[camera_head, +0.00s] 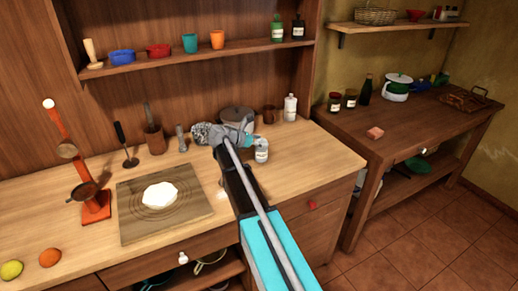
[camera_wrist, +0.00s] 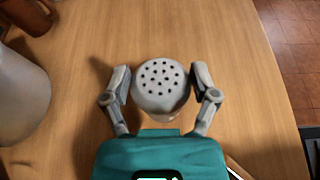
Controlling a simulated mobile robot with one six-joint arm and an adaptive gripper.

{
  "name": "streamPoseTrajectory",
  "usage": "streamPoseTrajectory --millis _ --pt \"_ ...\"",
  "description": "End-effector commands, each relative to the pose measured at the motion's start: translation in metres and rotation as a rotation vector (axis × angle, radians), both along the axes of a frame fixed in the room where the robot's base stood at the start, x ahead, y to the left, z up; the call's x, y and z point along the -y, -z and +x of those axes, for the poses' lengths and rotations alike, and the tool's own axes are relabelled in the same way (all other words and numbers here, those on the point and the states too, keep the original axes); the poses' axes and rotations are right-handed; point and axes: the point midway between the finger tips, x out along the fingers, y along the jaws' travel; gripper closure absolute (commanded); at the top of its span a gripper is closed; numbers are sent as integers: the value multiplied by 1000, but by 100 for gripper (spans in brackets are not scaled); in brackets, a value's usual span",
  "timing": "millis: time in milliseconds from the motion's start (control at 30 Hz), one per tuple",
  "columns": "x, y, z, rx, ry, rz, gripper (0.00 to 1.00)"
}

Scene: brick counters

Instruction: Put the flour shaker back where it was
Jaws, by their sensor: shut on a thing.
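The flour shaker (camera_wrist: 160,88) is between my gripper's fingers in the wrist view, its pale, holed round top facing the camera. In the head view the shaker (camera_head: 262,152) is a small pale jar with a label and a grey top, upright near the counter's right part. My gripper (camera_head: 250,143) is shut on it; in the wrist view both grey fingers (camera_wrist: 160,94) flank its sides. My arm hides part of the counter. I cannot tell whether the shaker's base touches the wood.
A grey pot (camera_head: 237,114), a brown mug (camera_head: 269,114) and a white bottle (camera_head: 290,107) stand behind the shaker. A board (camera_head: 130,222) with white dough (camera_head: 160,195) lies to the left. The counter right of the shaker is clear up to its edge.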

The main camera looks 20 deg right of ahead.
Motion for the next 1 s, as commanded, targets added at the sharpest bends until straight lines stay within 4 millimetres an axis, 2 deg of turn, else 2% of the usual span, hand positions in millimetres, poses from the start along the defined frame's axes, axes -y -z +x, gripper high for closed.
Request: streamPoseTrajectory --millis 33,133,700,733,833,1000 --pt "0 8 0 0 0 0 77" --pt "0 12 0 0 0 0 77" --pt "0 17 0 0 1 0 77" --pt "0 16 0 0 1 0 18" --pt "0 15 0 0 1 0 0" --pt "0 15 0 0 1 0 0"
